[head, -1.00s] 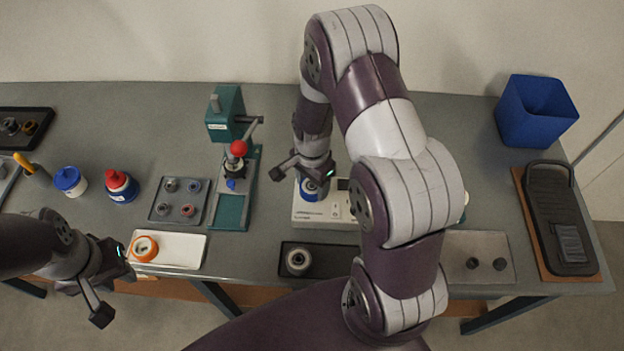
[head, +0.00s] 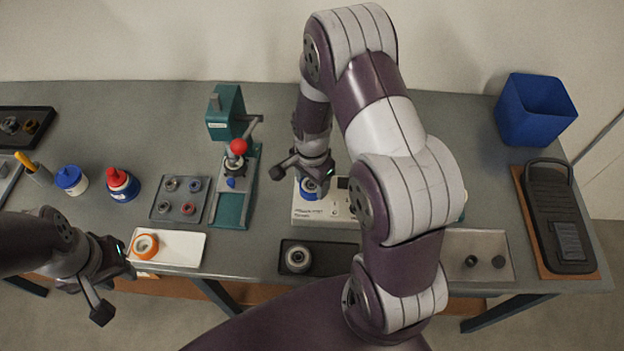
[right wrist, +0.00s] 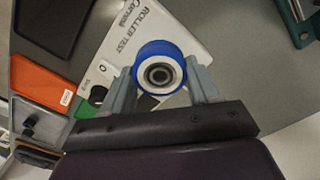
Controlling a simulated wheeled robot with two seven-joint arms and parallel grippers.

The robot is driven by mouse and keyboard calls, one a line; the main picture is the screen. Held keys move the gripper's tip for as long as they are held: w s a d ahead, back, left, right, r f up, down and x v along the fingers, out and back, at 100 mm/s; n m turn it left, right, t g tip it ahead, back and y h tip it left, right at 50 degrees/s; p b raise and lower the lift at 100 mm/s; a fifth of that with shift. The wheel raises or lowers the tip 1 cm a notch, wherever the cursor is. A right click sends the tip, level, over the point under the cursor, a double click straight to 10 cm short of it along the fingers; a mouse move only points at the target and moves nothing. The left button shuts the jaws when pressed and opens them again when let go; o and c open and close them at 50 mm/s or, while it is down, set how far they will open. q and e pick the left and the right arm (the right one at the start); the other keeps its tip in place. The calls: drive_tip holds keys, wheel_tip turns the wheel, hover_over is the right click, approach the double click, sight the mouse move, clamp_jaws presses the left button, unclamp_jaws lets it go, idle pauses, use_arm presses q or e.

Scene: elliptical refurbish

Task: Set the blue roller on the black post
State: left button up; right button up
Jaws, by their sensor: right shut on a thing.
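The blue roller (head: 309,188), with a pale hub, is between the fingers of my right gripper (head: 300,181). In the right wrist view the roller (right wrist: 159,70) faces the camera, and the right gripper (right wrist: 160,84) is shut on its two sides. The roller is over the white roller test unit (head: 313,213); its printed face also shows in the right wrist view (right wrist: 125,38). I cannot clearly make out the black post; the roller and gripper may hide it. I cannot tell whether the roller touches the unit. My left gripper (head: 113,285) is open and empty near the table's front edge.
An orange roller (head: 145,246) lies on a white tray (head: 185,250). A teal press (head: 230,205) with a red knob stands left of the test unit. A dark tray (head: 325,260) with a pale roller is in front. A blue bin (head: 536,112) stands back right.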

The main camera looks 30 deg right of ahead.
drive_tip(key=shift+f+b, duration=0.3)
drive_tip(key=shift+f, duration=0.35)
idle(0.5)
drive_tip(key=o, duration=0.8)
drive_tip(key=shift+o, duration=0.2)
drive_tip(key=shift+r, duration=0.1)
wheel_tip(320, 180, up, 11)
drive_tip(key=p, duration=0.9)
drive_tip(key=shift+p, duration=0.35)
